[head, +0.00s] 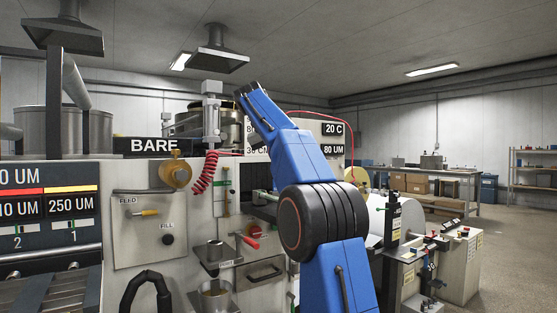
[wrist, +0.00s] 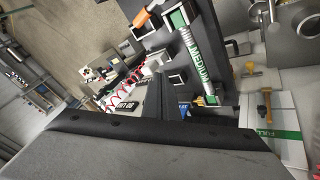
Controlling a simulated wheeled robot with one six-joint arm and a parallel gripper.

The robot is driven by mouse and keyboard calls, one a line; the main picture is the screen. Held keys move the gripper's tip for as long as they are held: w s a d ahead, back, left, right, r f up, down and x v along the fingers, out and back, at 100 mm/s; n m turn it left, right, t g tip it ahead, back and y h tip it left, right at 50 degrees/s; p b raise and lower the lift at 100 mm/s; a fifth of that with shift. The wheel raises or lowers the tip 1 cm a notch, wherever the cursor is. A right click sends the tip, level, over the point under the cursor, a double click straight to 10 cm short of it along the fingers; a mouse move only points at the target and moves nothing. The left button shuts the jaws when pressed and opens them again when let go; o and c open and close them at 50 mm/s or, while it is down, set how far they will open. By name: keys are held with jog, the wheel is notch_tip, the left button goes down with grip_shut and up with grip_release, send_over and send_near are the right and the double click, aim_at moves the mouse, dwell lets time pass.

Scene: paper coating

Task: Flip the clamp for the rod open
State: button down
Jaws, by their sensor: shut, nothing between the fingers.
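My gripper (wrist: 160,92) shows in the wrist view as a dark body along the bottom with its narrow fingers together and nothing between them. Just beyond it is a rod-like bar with a green and white label reading MEDIUM (wrist: 198,62). An orange-tipped lever (wrist: 140,19) sits at the upper left end of that dark assembly, apart from my gripper. I cannot tell for sure which part is the clamp for the rod, or whether it is open or shut. In the head view my blue arm reaches up in front of the machine and covers part of it.
A white roll (head: 375,228) and a small control stand (head: 460,262) are to the right. Open floor lies at the far right.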

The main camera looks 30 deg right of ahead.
jog(key=shift+w+a+r, duration=0.25)
jog(key=shift+a+r, duration=0.05)
jog(key=shift+r, duration=0.25)
jog(key=shift+w+a+r, duration=0.2)
jog(key=shift+a+r, duration=0.1)
jog(key=shift+r, duration=0.2)
